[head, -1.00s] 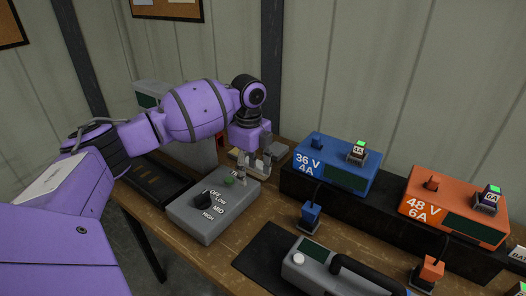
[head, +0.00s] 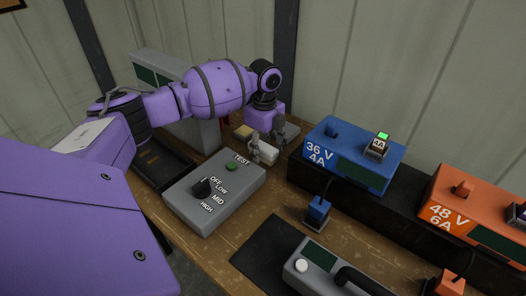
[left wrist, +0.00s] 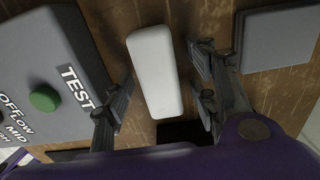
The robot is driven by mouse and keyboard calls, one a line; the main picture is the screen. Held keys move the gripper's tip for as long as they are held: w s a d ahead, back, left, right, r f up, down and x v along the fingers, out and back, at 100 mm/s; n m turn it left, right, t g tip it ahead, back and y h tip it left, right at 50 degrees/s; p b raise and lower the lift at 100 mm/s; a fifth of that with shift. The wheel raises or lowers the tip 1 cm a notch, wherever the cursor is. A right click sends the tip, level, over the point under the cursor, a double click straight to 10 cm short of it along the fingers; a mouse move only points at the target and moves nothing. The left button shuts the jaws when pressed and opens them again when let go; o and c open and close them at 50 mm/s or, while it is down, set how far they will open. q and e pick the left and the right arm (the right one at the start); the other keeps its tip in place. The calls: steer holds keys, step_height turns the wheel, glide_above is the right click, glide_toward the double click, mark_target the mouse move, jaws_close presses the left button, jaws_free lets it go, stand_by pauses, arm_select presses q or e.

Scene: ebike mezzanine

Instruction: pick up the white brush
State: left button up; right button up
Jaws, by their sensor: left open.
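The white brush (left wrist: 155,70) shows in the left wrist view as a long, pale, rounded block on the wooden table. It lies between the fingers of my left gripper (left wrist: 163,88), which is open, with a gap visible on the right side. The left finger is close to the brush; I cannot tell whether it touches. In the head view my left gripper (head: 266,146) points down behind the grey test box, and the white brush (head: 268,154) shows partly beside its fingers. My right gripper is not in view.
The grey test box (head: 215,193) with a green button stands close left of the brush. A flat grey block (left wrist: 278,38) lies to the right. A blue 36 V charger (head: 353,155) and an orange 48 V charger (head: 480,205) stand on a black riser further right.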

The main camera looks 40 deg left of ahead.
arm_select(q)
steer(key=shift+f, duration=0.45)
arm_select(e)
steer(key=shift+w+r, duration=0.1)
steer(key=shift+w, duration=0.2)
arm_select(q)
steer(key=c, duration=1.3)
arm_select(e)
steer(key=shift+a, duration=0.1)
arm_select(q)
steer(key=shift+r, duration=0.1)
steer(key=shift+r, duration=0.55)
steer(key=s+d+r, duration=0.1)
steer(key=s+r, duration=0.3)
steer(key=s+d+r+p, duration=0.1)
steer(key=s+d+r, duration=0.1)
steer(key=s+r, duration=0.1)
steer(key=s+d+r, duration=0.2)
steer(key=s+r, duration=0.2)
steer(key=s, duration=0.2)
steer(key=shift+d+r+p, duration=0.2)
steer(key=shift+r+p, duration=0.15)
steer(key=shift+p, duration=0.05)
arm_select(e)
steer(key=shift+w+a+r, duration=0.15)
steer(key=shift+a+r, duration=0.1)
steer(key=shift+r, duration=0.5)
